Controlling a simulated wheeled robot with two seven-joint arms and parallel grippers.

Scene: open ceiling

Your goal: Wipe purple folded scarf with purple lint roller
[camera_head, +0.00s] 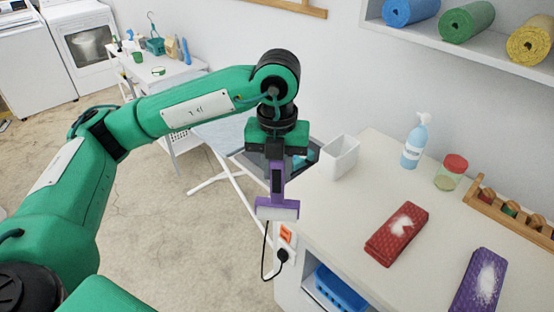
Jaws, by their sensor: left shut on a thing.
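The purple folded scarf (468,291) lies on the white counter at the lower right of the head view, with a patch of white lint on top. Its lower end is cut off by the picture edge. My left gripper (276,158) points down and is shut on the handle of the purple lint roller (276,207). The roller hangs with its white head lowest, at the counter's left edge and well left of the scarf, apart from it. My right gripper is not in view.
A red folded scarf (397,234) with white lint lies between roller and purple scarf. Behind are a white bin (339,156), a spray bottle (415,141), a red-lidded jar (451,172) and a wooden rack (512,217). The counter (335,222) is clear left of the red scarf.

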